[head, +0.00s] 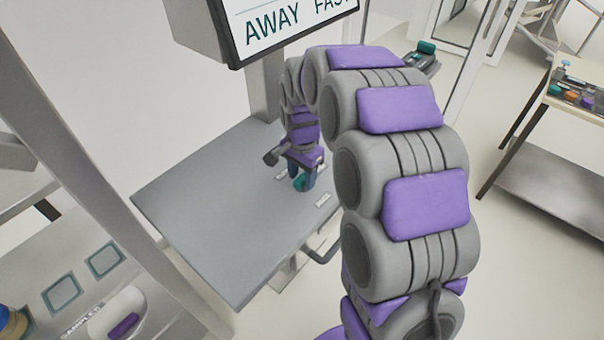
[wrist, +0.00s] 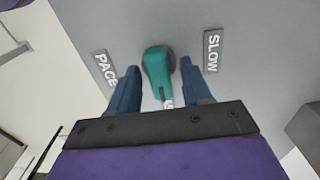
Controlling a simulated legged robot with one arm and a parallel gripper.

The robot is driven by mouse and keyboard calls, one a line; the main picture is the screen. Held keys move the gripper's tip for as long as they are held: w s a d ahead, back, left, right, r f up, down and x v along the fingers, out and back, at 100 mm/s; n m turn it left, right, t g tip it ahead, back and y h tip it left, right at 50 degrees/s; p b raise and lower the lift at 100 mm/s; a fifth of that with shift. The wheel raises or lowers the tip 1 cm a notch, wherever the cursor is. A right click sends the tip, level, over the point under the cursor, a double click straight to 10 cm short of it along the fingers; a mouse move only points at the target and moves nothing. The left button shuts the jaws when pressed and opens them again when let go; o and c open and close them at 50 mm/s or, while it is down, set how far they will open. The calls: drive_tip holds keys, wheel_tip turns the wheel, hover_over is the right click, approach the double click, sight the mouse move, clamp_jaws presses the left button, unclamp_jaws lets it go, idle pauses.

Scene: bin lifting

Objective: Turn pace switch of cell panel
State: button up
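The pace switch is a teal lever knob (wrist: 157,75) on a dark round hub, set on the grey panel (wrist: 130,25). In the wrist view its lever points down the picture, towards my gripper's palm and a partly hidden label. The label "PACE" (wrist: 104,69) is to its left and "SLOW" (wrist: 212,50) to its right. My gripper (wrist: 159,68) is open, with one blue finger on each side of the knob and a gap showing on both sides. In the head view my gripper (head: 304,176) is low over the panel (head: 210,205), with the teal knob (head: 299,184) between its fingers.
A screen (head: 295,25) reading "AWAY FAS…" stands on a post behind the panel. A bench with square pads (head: 62,292) is at the lower left. A table with small coloured items (head: 575,95) is at the right. Most of the panel's left side is bare.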

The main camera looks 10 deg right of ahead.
clamp_jaws()
drive_tip(key=shift+r+n+p, duration=0.15)
drive_tip(key=shift+n+p, duration=0.25)
drive_tip(key=shift+p, duration=0.05)
drive_tip(key=n+p, duration=0.2)
drive_tip(key=n, duration=0.1)
drive_tip(key=shift+p, duration=0.4)
drive_tip(key=n+p, duration=0.3)
drive_tip(key=n, duration=0.2)
drive_tip(key=shift+r+p, duration=0.1)
drive_tip(key=shift+p, duration=0.25)
drive_tip(key=n+p, duration=0.2)
drive_tip(key=n, duration=0.2)
drive_tip(key=shift+n+p, duration=0.3)
drive_tip(key=shift+n, duration=0.1)
drive_tip(key=n+p, duration=0.2)
drive_tip(key=n, duration=0.2)
drive_tip(key=shift+w, duration=0.1)
drive_tip(key=shift+n, duration=0.3)
